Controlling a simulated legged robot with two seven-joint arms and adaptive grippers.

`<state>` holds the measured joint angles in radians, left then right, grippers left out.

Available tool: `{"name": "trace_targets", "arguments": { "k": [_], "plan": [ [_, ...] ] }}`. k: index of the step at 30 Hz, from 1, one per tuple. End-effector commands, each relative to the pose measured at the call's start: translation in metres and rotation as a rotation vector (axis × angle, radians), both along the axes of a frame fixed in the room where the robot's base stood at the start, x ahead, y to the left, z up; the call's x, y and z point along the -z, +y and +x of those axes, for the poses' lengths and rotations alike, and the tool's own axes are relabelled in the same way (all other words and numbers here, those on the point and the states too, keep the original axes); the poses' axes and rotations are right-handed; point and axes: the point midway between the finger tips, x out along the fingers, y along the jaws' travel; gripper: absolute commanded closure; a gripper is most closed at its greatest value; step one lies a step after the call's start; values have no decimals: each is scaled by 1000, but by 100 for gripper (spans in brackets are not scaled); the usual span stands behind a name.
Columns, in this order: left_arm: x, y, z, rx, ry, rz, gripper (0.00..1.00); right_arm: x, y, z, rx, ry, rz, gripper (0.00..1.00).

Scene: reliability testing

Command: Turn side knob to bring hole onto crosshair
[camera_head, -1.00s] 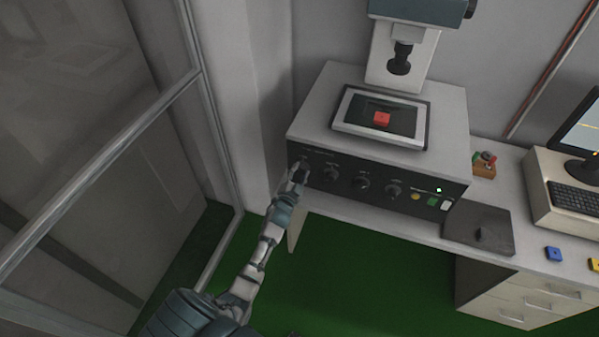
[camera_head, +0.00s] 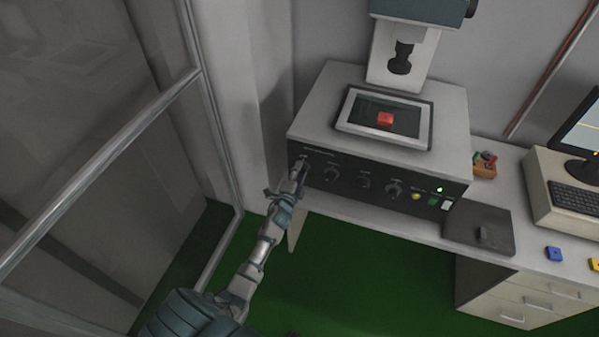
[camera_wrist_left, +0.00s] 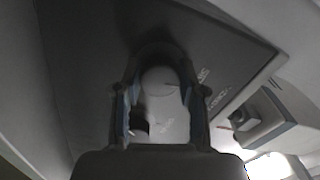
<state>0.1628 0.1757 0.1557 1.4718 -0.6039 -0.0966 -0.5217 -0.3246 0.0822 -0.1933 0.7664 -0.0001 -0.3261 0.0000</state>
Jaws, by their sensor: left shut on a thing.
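A grey tester (camera_head: 300,122) stands on the bench with a dark front panel (camera_head: 345,187). My left gripper (camera_head: 299,170) is shut on the leftmost knob of that panel. In the left wrist view its two fingers (camera_wrist_left: 160,95) sit either side of a pale round knob face (camera_wrist_left: 159,81). The gripper covers most of this knob in the head view. Any hole in the block is too small to make out, and I cannot make out a crosshair. My right gripper is not in view.
Several other knobs (camera_head: 363,181) line the panel to the right. A glass partition (camera_head: 120,140) stands at left.

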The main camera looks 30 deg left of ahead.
Motion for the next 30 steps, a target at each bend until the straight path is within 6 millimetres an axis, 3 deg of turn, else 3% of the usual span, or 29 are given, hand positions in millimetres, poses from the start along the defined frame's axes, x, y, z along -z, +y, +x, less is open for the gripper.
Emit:
{"name": "trace_targets", "arguments": {
  "k": [10,11,13,23,26,30],
  "plan": [
    [5,-3,-1,3,10,-1,94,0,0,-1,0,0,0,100],
    [5,-3,-1,3,10,-1,52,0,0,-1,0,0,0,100],
    [5,-3,-1,3,10,-1,34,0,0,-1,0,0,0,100],
    [3,-1,-3,1,5,-1,34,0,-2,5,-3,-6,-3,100],
    [3,-3,-11,1,4,0,34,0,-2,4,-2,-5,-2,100],
    [4,-10,-37,2,7,-1,34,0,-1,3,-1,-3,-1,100]
  ]
}}
